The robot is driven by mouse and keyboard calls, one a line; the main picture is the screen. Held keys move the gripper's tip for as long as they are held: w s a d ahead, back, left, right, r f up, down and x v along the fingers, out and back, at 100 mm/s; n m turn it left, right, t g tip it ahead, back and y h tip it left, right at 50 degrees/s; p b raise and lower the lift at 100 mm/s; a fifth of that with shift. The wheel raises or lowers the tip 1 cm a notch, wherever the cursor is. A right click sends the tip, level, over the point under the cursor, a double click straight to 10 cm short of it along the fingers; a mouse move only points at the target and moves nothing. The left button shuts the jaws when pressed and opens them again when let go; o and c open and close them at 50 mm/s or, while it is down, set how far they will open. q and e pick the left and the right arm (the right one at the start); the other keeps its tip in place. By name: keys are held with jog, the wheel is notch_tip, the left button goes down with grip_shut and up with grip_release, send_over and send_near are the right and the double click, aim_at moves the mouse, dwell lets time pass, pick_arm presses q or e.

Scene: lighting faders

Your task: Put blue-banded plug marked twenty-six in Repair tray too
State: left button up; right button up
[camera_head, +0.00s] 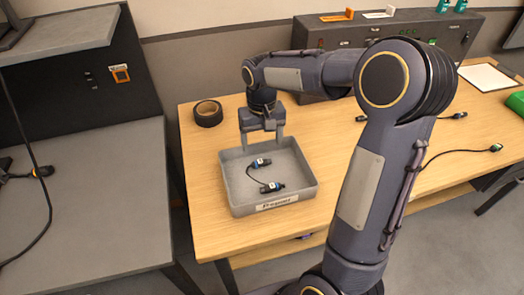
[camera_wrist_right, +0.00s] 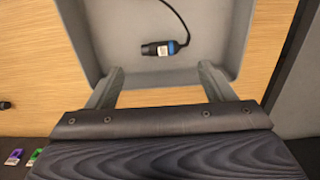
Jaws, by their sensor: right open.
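A grey tray (camera_head: 238,178) stands on the wooden table; its front label is small and seems to read "Prepped". A short black cable with blue-banded plugs at both ends, one plug (camera_head: 259,163) farther back and one plug (camera_head: 273,187) nearer the front, lies in it. Their white tags are too small to read. My right gripper (camera_head: 262,141) points down over the back of the tray, open and empty. In the right wrist view one blue-banded plug (camera_wrist_right: 162,48) lies beyond the open fingers (camera_wrist_right: 161,72). My left gripper is out of view.
More cable plugs lie at the right of the table, one (camera_head: 460,115) farther back and one (camera_head: 496,148) nearer; my right arm hides part of that area. A control box (camera_head: 410,45) stands along the back.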

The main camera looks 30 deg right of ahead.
jog(key=s+a+r+t+y, duration=0.2)
jog(key=s+r, duration=0.5)
jog(key=s, duration=0.3)
jog(key=s+a+f+t+y, duration=0.1)
jog(key=s+a, duration=0.1)
jog(key=s, duration=0.4)
jog(key=s+a+f+n+t, duration=0.1)
jog(key=s+a+t, duration=0.1)
jog(key=s, duration=0.4)
jog(key=shift+s+a+f+t+y, duration=0.15)
jog(key=shift+a+f+t+y, duration=0.2)
jog(key=shift+a, duration=0.3)
jog(key=shift+r, duration=0.1)
